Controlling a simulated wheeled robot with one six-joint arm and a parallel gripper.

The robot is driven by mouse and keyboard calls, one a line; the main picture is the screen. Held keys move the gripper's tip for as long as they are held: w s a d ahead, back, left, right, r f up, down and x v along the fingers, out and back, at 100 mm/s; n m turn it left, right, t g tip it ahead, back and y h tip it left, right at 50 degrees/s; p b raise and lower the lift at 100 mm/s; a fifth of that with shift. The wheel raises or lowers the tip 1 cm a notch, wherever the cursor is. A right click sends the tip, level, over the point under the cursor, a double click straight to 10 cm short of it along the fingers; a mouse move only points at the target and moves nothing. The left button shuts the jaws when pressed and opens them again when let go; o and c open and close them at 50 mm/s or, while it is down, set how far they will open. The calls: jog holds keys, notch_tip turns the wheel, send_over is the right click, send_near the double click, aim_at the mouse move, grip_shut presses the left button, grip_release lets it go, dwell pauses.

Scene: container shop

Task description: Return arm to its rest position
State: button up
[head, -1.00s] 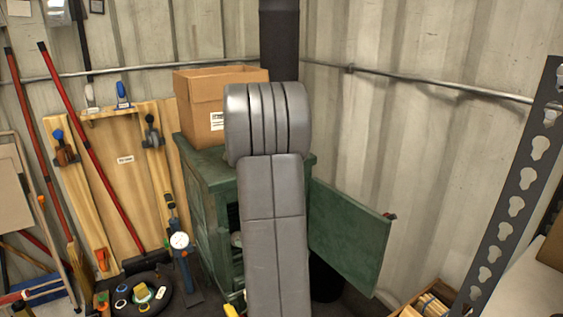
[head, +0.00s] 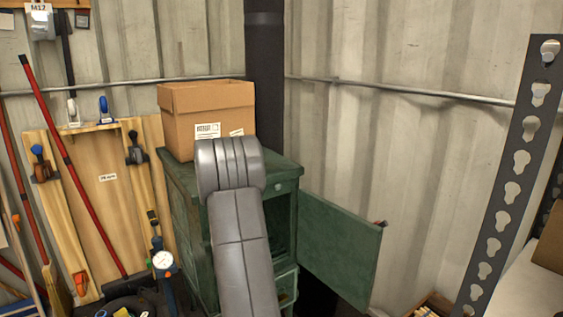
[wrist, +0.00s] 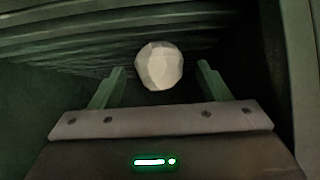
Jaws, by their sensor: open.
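My gripper (wrist: 160,67) shows in the wrist view with its two greenish fingers spread apart. A pale, faceted round object (wrist: 158,65) appears beyond and between the fingertips; I cannot tell how far off it is, and no finger visibly touches it. Dark green ribbed surfaces surround the gripper. In the head view my grey arm (head: 240,245) reaches down in front of the green cabinet (head: 188,210), and my gripper is hidden there.
The cabinet's door (head: 338,248) stands open to the right. A cardboard box (head: 208,106) sits on the cabinet top, beside a black pipe (head: 265,70). A perforated metal post (head: 505,190) stands at the right. Tools and a wooden board (head: 108,215) lean at the left.

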jog(key=shift+s+d+r+p, duration=0.1)
jog(key=shift+r+p, duration=0.3)
jog(key=shift+r, duration=0.7)
jog(key=shift+f, duration=0.1)
jog(key=shift+f+b, duration=0.3)
jog(key=shift+b, duration=0.05)
jog(key=s+f+p+v, duration=0.1)
jog(key=p+v, duration=0.3)
jog(key=v, duration=0.9)
jog(key=b+x, duration=0.5)
jog(key=x, duration=0.9)
jog(key=shift+w+f, duration=0.15)
jog(key=shift+w, duration=0.15)
jog(key=r, duration=0.1)
jog(key=r+p, duration=0.2)
jog(key=shift+s+d+r, duration=0.35)
jog(key=s+d+r+p, duration=0.1)
jog(key=s+d, duration=0.5)
jog(key=s, duration=0.2)
jog(key=s+d+r+p, duration=0.1)
jog(key=s+d+r, duration=0.1)
jog(key=s+d, duration=0.3)
jog(key=shift+s+d, duration=0.35)
jog(key=shift+s, duration=1.8)
